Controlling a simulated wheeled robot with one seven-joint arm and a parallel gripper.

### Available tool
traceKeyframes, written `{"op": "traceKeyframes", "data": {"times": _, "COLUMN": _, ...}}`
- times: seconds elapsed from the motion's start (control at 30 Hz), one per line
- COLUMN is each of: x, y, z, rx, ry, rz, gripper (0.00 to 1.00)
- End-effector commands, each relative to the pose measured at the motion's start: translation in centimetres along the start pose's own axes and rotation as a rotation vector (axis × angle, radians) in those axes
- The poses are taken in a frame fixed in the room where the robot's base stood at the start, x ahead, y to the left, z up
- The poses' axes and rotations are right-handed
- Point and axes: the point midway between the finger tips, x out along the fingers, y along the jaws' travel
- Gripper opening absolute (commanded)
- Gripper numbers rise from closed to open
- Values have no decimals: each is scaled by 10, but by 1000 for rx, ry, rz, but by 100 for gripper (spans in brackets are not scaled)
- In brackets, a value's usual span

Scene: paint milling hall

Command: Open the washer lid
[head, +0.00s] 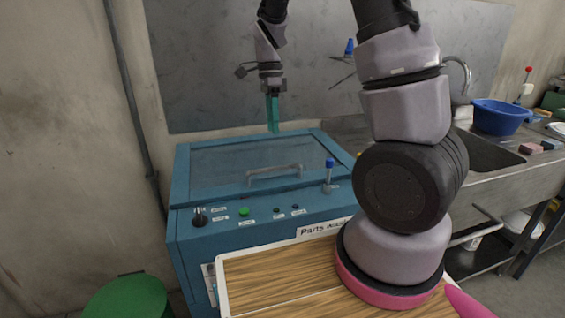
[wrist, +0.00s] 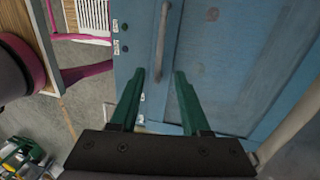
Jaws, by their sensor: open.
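The blue parts washer (head: 200,240) stands left of centre in the head view, its flat lid (head: 225,165) shut. The lid has a grey bar handle (head: 275,172) near its front edge. In the wrist view the handle (wrist: 164,40) runs up the picture, just beyond the fingertips and roughly between them in the picture. My gripper (head: 272,130) has green fingers pointing down above the rear part of the lid. In the wrist view its fingers (wrist: 160,73) are spread apart with nothing between them. I see no contact with the lid or handle.
A blue-handled valve (head: 329,175) stands at the lid's right front, by the front panel with its knob (head: 199,217) and buttons. A sink with a blue basin (head: 500,116) is at right. A green bin (head: 128,298) is at lower left. A wall rises behind the washer.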

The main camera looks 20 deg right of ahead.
Motion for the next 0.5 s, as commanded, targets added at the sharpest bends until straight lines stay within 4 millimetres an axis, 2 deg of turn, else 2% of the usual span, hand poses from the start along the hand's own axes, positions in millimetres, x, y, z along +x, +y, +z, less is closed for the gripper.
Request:
{"op": "traceKeyframes", "data": {"times": 0.23, "x": 23, "y": -2, "z": 0, "rx": 25, "ry": 14, "rz": 16, "gripper": 47}}
{"op": "traceKeyframes", "data": {"times": 0.5, "x": 74, "y": -1, "z": -1, "rx": 26, "ry": 14, "rz": 17, "gripper": 47}}
